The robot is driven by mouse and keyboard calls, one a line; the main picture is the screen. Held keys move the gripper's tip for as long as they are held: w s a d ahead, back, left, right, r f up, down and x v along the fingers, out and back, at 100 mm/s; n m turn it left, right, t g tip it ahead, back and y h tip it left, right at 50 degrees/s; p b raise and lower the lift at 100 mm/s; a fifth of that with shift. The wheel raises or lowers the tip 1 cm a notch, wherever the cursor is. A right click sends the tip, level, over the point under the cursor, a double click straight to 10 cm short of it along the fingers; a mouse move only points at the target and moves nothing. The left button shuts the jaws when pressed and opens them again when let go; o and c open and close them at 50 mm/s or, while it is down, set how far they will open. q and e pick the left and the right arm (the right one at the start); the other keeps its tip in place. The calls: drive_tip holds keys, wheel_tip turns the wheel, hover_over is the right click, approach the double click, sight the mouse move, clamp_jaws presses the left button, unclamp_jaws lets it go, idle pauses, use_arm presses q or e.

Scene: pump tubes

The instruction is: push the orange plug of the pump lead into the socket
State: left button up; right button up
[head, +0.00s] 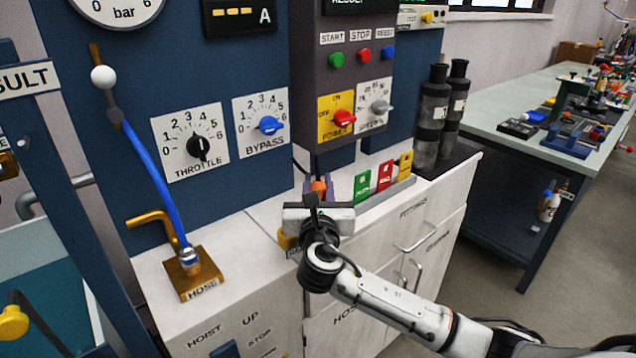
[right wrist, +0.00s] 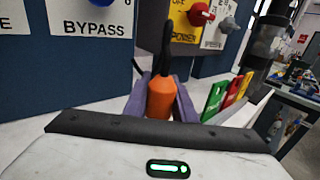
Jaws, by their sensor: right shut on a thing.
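The orange plug (head: 318,187) of the pump lead shows just beyond my right gripper (head: 318,188), above the white cabinet top. In the right wrist view the plug (right wrist: 160,100) stands roughly upright between two purple-grey pieces that flank it, with its black end and lead (right wrist: 166,45) rising above. My right gripper is shut on the plug. The plug's lower end is hidden behind the gripper body. I cannot make out the socket in either view. My left gripper is not in view.
Green, red and yellow cards (head: 384,175) stand in a rack just right of the gripper. The blue panel with the THROTTLE knob (head: 199,147) and BYPASS knob (head: 268,125) rises behind. Dark cylinders (head: 433,115) stand further right. A brass HOSE block (head: 196,272) is at left.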

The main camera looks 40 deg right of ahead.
idle(0.5)
drive_tip(key=shift+p, duration=0.5)
idle(0.4)
drive_tip(key=shift+p, duration=0.4)
drive_tip(key=shift+p, duration=0.45)
idle(0.3)
drive_tip(key=shift+f+b, duration=0.9)
drive_tip(key=shift+f, duration=1.05)
drive_tip(key=shift+r+p, duration=1.4)
drive_tip(key=shift+p, duration=0.1)
